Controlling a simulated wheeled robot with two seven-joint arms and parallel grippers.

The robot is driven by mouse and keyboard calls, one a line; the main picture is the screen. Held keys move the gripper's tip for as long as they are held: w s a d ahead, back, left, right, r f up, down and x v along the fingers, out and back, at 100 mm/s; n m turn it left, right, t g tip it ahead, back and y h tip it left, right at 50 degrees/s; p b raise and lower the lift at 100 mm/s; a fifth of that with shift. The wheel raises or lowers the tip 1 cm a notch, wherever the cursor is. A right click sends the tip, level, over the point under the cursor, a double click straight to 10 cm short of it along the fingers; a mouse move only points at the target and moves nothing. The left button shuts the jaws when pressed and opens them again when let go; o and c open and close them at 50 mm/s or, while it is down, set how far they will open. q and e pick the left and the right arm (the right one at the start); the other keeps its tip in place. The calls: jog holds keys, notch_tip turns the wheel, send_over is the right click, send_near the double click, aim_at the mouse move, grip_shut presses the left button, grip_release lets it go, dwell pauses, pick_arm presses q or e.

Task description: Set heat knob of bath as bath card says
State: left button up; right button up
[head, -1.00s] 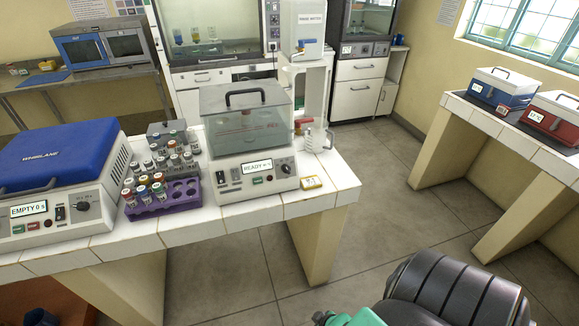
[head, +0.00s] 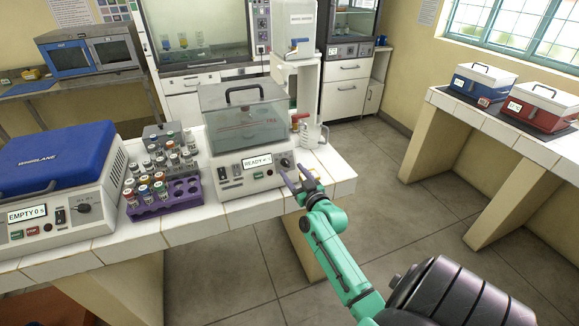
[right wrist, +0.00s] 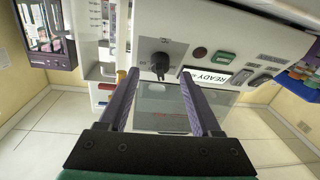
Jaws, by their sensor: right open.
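The bath (head: 243,142) is a white unit with a clear lidded tank and black handle, on the tiled bench. Its display (head: 257,161) reads READY, with small marks I cannot read. The dark heat knob (head: 286,161) is at the right of its front panel; it also shows in the right wrist view (right wrist: 158,62). My right gripper (head: 296,176) is open just in front of the knob. In the right wrist view its purple fingers (right wrist: 158,80) spread either side of the knob, apparently not touching it. I cannot make out the bath card; the gripper covers that bench corner.
A purple rack (head: 165,200) of capped vials stands left of the bath. A blue-lidded centrifuge (head: 55,165) stands further left. The floor right of the bench is clear.

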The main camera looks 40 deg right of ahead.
aim_at(286, 165)
jog(key=x, duration=0.3)
jog(key=shift+d, duration=0.1)
grip_shut()
jog(key=m+p, duration=0.1)
jog(key=m+h+p, duration=0.1)
jog(key=m, duration=0.1)
jog(key=m+h+p, duration=0.1)
jog(key=shift+a+r+m+g, duration=0.2)
jog(key=shift+a+m+g, duration=0.1)
jog(key=shift+a+m, duration=0.1)
jog(key=shift+w+a+f+m+g+h+p, duration=0.1)
jog(key=shift+m+g+h+p, duration=0.4)
jog(key=shift+m+p, duration=0.65)
jog(key=shift+w+m+g+h+p, duration=0.1)
jog(key=shift+m+g+h+p, duration=0.4)
jog(key=shift+m, duration=1.15)
jog(key=shift+s, duration=0.1)
grip_release()
